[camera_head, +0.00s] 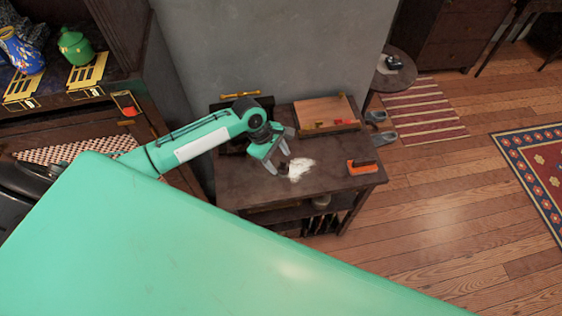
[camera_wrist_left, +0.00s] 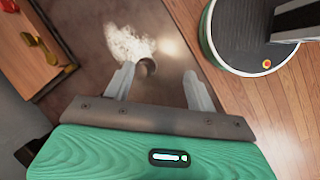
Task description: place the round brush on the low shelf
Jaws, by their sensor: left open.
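The round brush appears to be the white, fluffy-bristled thing (camera_head: 299,168) with a short dark end, lying on the dark wooden table (camera_head: 235,185). It also shows in the left wrist view (camera_wrist_left: 128,43), its dark round end close to the fingertips. My left gripper (camera_head: 277,165) is open just left of it, fingers pointing down at the tabletop. In the left wrist view, the dark end is between and just beyond the fingers (camera_wrist_left: 158,80); I cannot tell if they touch. The low shelf (camera_head: 282,214) is under the tabletop, mostly hidden by it. My right gripper is not in view.
A wooden box (camera_head: 325,111) with small red and yellow items stands at the table's back right. An orange block-like object (camera_head: 362,167) sits near the right edge. A pale round object (camera_head: 321,200) and dark items occupy the lower shelf area. A grey wall is behind.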

